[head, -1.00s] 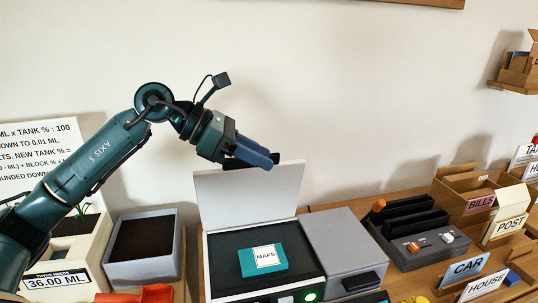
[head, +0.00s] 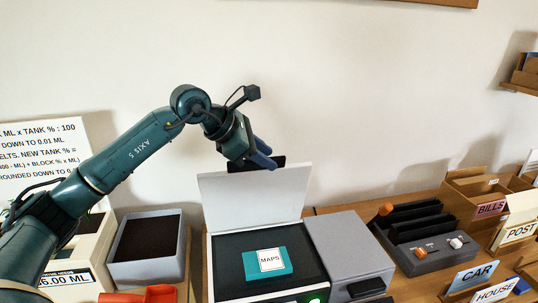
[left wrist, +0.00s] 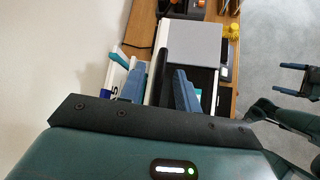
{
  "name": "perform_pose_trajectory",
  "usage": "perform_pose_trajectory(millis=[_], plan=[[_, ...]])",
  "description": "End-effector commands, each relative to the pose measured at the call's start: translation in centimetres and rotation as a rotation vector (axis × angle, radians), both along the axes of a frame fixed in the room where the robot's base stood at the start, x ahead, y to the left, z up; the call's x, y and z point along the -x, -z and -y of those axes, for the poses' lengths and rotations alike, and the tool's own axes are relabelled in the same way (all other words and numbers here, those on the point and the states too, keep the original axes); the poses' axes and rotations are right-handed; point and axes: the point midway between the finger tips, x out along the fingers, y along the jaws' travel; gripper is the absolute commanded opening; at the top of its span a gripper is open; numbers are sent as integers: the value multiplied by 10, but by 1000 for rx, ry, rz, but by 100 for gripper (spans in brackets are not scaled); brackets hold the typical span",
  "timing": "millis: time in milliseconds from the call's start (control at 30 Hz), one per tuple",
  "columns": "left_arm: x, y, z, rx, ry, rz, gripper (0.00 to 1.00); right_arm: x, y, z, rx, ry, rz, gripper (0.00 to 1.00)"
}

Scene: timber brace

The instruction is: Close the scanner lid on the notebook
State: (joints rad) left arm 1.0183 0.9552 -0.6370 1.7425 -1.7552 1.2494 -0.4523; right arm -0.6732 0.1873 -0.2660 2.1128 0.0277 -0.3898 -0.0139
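The scanner (head: 212,262) stands on the bench with its white lid (head: 250,200) raised nearly upright. The teal notebook (head: 254,267), labelled MAPS, lies flat on the dark scanner bed. My left gripper (head: 264,157) is at the lid's top edge, right of its middle. Its two blue fingers are apart in the left wrist view (left wrist: 160,88), with a dark bar showing between them. I cannot tell whether they touch the lid. My right gripper (left wrist: 294,76) shows at the right edge of the left wrist view, away from the scanner, its fingers seemingly apart.
A grey box (head: 350,245) adjoins the scanner on the right. Beyond it are a slotted device (head: 420,250) and labelled wooden bins (head: 480,190). A grey tray (head: 146,270) stands at left, near a red object (head: 140,296). The wall is close behind.

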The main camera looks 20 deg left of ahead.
Motion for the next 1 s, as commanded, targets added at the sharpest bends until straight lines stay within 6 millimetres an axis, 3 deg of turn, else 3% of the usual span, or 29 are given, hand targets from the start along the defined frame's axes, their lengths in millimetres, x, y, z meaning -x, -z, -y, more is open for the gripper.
perform_pose_trajectory(millis=[467,867,1000], plan=[[-10,13,8,0,0,0,33,-3,0,2,-3,16,-4,88],[-10,12,8,0,0,0,2,-2,-2,0,-5,12,-2,88],[-10,12,8,0,0,0,0,-2,-1,1,-3,9,-2,88]])
